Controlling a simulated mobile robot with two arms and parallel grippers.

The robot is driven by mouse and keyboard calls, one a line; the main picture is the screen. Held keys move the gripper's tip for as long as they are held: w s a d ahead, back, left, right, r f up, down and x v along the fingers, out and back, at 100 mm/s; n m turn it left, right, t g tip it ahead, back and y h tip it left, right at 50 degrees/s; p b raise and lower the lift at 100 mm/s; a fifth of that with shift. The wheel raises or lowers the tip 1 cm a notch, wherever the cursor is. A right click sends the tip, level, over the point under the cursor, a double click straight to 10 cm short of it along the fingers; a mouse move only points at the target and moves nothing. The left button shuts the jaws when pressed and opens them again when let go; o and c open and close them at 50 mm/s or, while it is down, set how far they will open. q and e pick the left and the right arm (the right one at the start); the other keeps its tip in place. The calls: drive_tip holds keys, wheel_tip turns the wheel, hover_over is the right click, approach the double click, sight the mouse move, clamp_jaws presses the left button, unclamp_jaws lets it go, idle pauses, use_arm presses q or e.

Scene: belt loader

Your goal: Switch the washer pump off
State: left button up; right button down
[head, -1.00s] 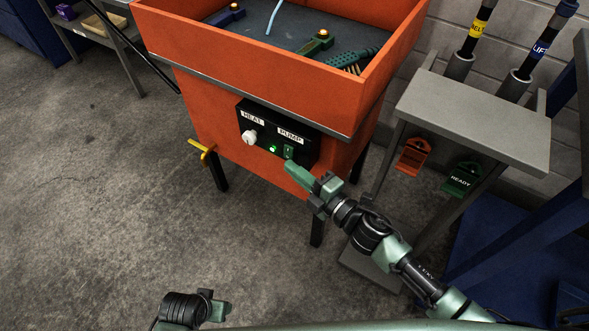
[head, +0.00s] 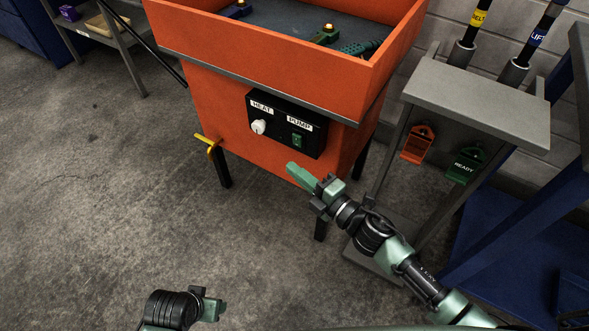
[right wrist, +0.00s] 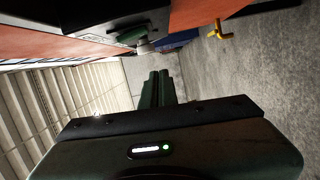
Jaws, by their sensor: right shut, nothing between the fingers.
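The orange washer (head: 230,120) carries a black control box (head: 286,124) on its front. The green PUMP switch (head: 297,140) sits on the right of the box, under its label. No lit lamp shows on the box. My right gripper (head: 291,169) is shut and empty, below the switch and apart from it.
A white HEAT knob (head: 258,126) is left of the switch. A yellow valve handle (head: 207,143) sticks out at the washer's left. A grey stand (head: 480,100) with orange (head: 418,145) and green READY tags (head: 464,166) is right. Floor in front is free.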

use_arm(q)
drive_tip(key=shift+w+d+f, duration=0.1)
drive_tip(key=shift+w+d, duration=0.15)
drive_tip(key=shift+w, duration=0.25)
use_arm(e)
drive_tip(key=v, duration=0.9)
drive_tip(key=shift+d+f, duration=0.35)
use_arm(q)
drive_tip(key=shift+s, duration=0.2)
use_arm(e)
drive_tip(key=shift+w, duration=0.2)
